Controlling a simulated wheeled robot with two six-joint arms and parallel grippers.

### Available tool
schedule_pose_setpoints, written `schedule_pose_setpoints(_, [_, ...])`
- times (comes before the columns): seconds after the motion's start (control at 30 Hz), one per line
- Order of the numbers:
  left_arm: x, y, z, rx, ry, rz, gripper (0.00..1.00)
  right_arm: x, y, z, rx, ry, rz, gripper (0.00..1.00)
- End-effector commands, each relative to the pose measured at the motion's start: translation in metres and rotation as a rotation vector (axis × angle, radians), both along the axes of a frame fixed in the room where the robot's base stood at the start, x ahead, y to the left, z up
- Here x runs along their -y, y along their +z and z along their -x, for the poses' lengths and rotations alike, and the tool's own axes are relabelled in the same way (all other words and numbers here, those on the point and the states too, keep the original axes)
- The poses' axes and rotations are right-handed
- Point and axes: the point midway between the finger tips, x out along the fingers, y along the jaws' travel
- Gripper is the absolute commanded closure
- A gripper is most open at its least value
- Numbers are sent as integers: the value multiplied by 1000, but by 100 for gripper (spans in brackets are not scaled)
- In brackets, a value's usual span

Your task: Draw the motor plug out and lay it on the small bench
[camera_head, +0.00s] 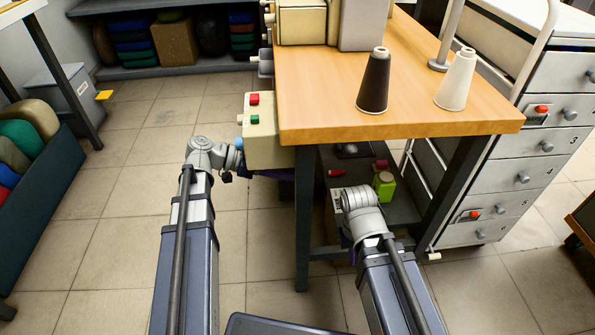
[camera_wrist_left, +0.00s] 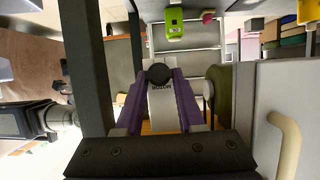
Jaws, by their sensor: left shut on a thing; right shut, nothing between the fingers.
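In the left wrist view, the purple fingers of my left gripper (camera_wrist_left: 159,85) are shut on a dark round plug (camera_wrist_left: 158,73). A pale strip lettered MOTOR lies just behind it. I cannot tell whether the plug is seated in a socket. In the head view, my left wrist (camera_head: 208,152) is beside the cream control box (camera_head: 260,131) at the table's corner, and the left fingers are hidden there. My right wrist (camera_head: 362,208) is in front of the opening under the table; its fingers are hidden. I cannot pick out the small bench with certainty.
The wooden table (camera_head: 420,95) carries a black cone (camera_head: 374,82) and a white cone (camera_head: 457,80). Under it, a green item (camera_head: 384,185) stands on a dark low surface (camera_head: 402,208). Grey drawers (camera_head: 510,180) stand right. The tiled floor (camera_head: 120,200) left is clear.

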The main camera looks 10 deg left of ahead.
Motion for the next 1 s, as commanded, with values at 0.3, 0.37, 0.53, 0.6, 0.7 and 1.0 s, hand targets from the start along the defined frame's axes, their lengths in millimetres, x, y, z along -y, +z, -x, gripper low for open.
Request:
schedule_pose_setpoints(0.3, [-2,0,0,0,0,0,100,0,0,0,0,0,0,100])
schedule_pose_setpoints(0.37, [-3,0,1,0,0,0,100,0,0,0,0,0,0,100])
schedule_pose_setpoints(0.53, [-9,0,2,0,1,0,100,0,0,0,0,0,0,100])
schedule_pose_setpoints(0.6, [-12,0,3,0,1,0,100,0,0,0,0,0,0,100])
schedule_pose_setpoints(0.7, [-15,0,4,0,1,0,100,0,0,0,0,0,0,100])
schedule_pose_setpoints(1.0, [-21,1,6,0,0,0,100,0,1,0,0,0,0,100])
